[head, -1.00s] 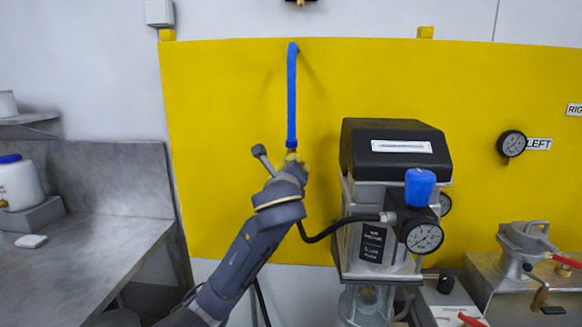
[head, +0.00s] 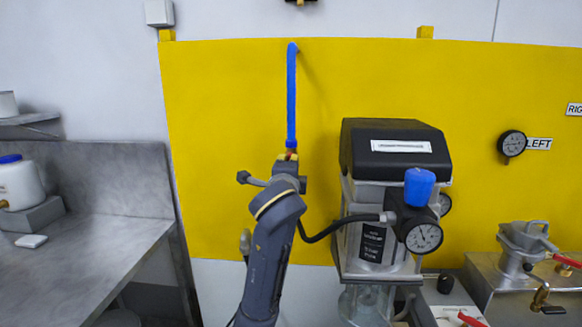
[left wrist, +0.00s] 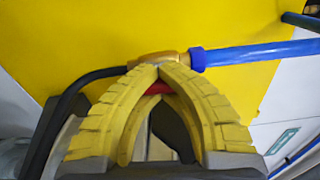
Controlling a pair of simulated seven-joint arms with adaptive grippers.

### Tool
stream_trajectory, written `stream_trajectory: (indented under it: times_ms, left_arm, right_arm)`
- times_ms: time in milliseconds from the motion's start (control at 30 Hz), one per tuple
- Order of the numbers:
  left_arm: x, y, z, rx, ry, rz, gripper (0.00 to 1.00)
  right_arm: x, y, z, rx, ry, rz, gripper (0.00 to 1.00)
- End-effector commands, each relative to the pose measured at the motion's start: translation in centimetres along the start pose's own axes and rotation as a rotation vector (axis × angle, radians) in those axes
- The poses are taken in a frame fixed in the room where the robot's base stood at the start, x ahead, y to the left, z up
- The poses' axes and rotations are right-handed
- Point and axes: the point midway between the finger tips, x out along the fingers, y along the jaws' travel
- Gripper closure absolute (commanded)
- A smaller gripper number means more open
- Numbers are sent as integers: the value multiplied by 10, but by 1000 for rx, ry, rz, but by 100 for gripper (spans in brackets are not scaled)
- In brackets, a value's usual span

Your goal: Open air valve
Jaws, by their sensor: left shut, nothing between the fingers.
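The air valve (left wrist: 150,59) is a brass fitting at the end of a blue pipe (head: 291,95) that runs down the yellow wall panel. A red part (left wrist: 160,88), which looks like its handle, shows in the left wrist view, partly hidden behind my fingers. My left gripper (left wrist: 159,70) has yellow ribbed fingers with the tips together and nothing between them. The tips overlap the brass fitting in that view; I cannot tell whether they touch it. My right gripper is not in view.
A black hose (head: 332,231) runs from the valve area to the agitator unit (head: 396,173), which has a gauge (head: 424,238) and stands just right of my arm. A metal bench (head: 85,250) is at the left. The yellow panel (head: 225,130) left of the pipe is clear.

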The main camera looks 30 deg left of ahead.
Motion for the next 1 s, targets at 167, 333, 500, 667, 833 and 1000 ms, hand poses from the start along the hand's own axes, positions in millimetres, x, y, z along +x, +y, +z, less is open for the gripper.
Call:
stream_trajectory:
  times_ms: [167,333,500,667,833,1000]
  left_arm:
    - [-1,-1,8,-44,-20,-2,100]
    - [-1,0,8,-60,-21,-1,100]
    - [0,1,9,-62,-22,1,100]
    - [0,2,9,-61,-23,2,100]
    - [0,2,9,-60,-23,3,87]
    - [0,1,9,-61,-23,0,67]
  right_arm:
    - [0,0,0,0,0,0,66]
    - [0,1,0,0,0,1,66]
    - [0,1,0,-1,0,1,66]
    - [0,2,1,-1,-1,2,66]
    - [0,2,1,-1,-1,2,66]
    - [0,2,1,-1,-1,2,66]
